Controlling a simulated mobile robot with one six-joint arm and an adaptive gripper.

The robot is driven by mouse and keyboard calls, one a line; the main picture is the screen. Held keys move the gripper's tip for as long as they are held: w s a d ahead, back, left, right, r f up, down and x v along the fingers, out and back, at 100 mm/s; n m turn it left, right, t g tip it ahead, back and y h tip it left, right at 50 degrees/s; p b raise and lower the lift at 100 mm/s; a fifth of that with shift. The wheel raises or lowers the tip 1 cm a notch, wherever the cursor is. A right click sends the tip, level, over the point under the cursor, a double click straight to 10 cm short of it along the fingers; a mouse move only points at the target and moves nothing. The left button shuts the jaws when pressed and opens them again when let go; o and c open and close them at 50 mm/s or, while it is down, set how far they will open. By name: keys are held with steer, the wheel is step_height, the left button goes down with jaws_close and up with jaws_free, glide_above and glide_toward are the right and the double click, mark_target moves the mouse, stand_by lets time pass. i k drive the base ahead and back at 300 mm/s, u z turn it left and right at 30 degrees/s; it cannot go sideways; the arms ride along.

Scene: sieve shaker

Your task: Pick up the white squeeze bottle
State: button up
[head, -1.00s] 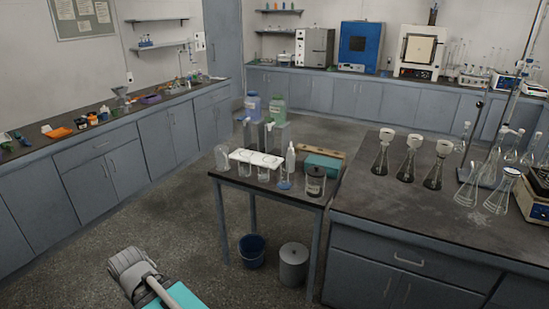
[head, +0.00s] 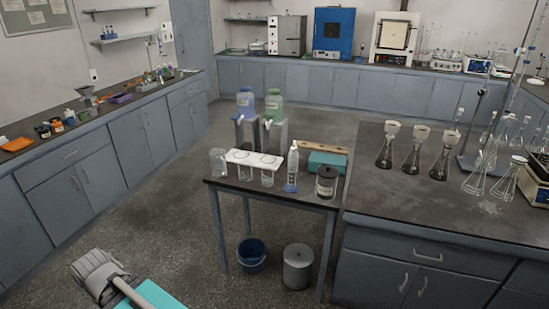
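The white squeeze bottle (head: 293,163) stands upright on the small table (head: 322,200), near its middle, with a narrow tip pointing up. A blue item (head: 290,188) lies at its foot. Part of my arm shows at the lower left, over the floor and well apart from the table. My gripper's fingers cannot be made out in this view, so I see nothing of what it holds.
Left of the bottle are glass beakers (head: 217,161) and a white rack (head: 255,158). A dark-lidded jar (head: 326,182) and a teal box (head: 326,161) are to its right. A blue bucket (head: 251,256) and grey bin (head: 297,267) stand below. Floor at left is clear.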

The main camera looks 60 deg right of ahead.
mark_target(293, 156)
steer(key=z, duration=0.05)
steer(key=i, duration=2.2)
steer(key=z, duration=3)
